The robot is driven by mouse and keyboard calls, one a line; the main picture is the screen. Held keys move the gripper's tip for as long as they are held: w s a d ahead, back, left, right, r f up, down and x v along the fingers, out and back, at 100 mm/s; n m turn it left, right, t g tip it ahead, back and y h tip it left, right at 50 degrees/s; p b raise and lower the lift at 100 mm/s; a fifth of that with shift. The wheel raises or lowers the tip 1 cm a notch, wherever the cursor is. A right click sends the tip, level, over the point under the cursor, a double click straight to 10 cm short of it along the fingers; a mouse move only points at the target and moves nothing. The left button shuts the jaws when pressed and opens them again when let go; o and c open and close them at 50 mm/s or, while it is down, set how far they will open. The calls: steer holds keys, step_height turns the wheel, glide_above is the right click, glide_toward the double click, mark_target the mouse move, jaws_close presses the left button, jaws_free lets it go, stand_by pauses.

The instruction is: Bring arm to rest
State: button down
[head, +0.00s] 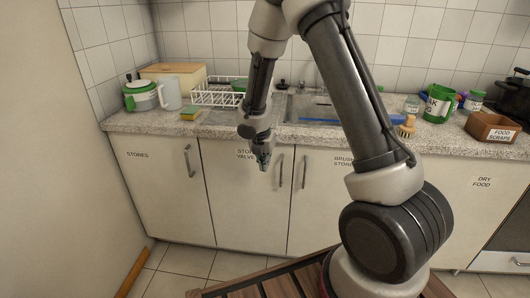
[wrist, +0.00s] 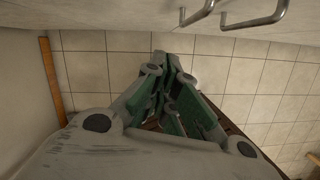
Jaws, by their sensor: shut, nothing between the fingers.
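My gripper (head: 263,162) hangs from my folded arm in the head view, in front of the cabinet doors and below the counter edge. It points down and holds nothing. In the wrist view my gripper (wrist: 170,62) shows its green-padded fingers drawn together above the tiled floor. No paper bag is in view.
The counter (head: 225,128) carries a dish rack (head: 215,95), a sponge (head: 190,114), a white jug (head: 171,93), a sink and a food scraps box (head: 492,127). Cabinet handles (head: 188,160) stick out close to my gripper. A wall (head: 50,150) stands at left. Floor (head: 190,265) shows below.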

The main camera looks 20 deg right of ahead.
steer(key=s+d+r+m, duration=0.3)
steer(key=s+r+m, duration=0.6)
steer(key=s, duration=0.1)
steer(key=s+d+r+m+t+y, duration=0.1)
steer(key=s+d+r+m, duration=0.2)
steer(key=s+r+m, duration=0.6)
steer(key=s+d+r+m+t, duration=0.1)
steer(key=s+d+r+m, duration=0.1)
steer(key=s+r+m, duration=0.7)
steer(key=s+r, duration=0.1)
steer(key=s, duration=0.2)
steer(key=shift+s+d+r+m+y, duration=0.3)
steer(key=shift+s+d+r+y, duration=0.05)
steer(key=shift+d+r+y, duration=0.05)
